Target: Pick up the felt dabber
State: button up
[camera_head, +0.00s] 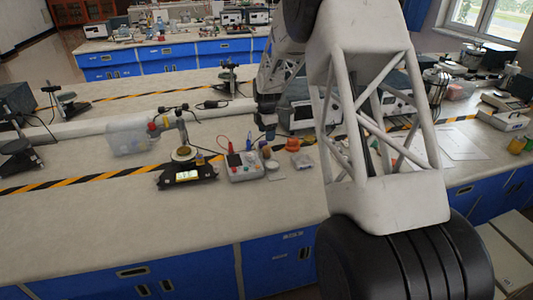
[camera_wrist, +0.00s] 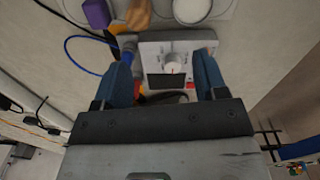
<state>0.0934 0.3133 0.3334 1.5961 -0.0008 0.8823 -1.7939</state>
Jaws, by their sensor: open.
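I cannot tell for sure which thing is the felt dabber. Small candidates at the top of the wrist view are a purple block (camera_wrist: 97,13) and an orange-brown piece (camera_wrist: 138,14), cut off by the picture edge. No object is clearly held between the fingers. In the head view a grey control box (camera_head: 243,166) stands on the bench, with an orange piece (camera_head: 291,143) to its right.
A white round dish (camera_wrist: 191,9) lies beyond the box, and a blue cable (camera_wrist: 77,58) loops at left. A dark balance-like instrument (camera_head: 187,175) stands left of the control box. A clear container (camera_head: 130,138) lies farther left. The bench front (camera_head: 130,230) is clear.

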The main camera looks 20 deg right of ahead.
jog(key=n, duration=0.2)
send_over(267, 147)
notch_tip(267, 147, down, 4)
jog(key=shift+w+a+f, duration=0.1)
jog(key=shift+w, duration=0.05)
jog(key=shift+f, duration=0.1)
jog(key=shift+f, duration=1.2)
jog(key=shift+f, duration=0.1)
jog(key=shift+f, duration=2.5)
jog(key=shift+c, duration=0.2)
jog(key=c, duration=1)
jog(key=shift+r, duration=0.1)
jog(key=shift+c, duration=0.2)
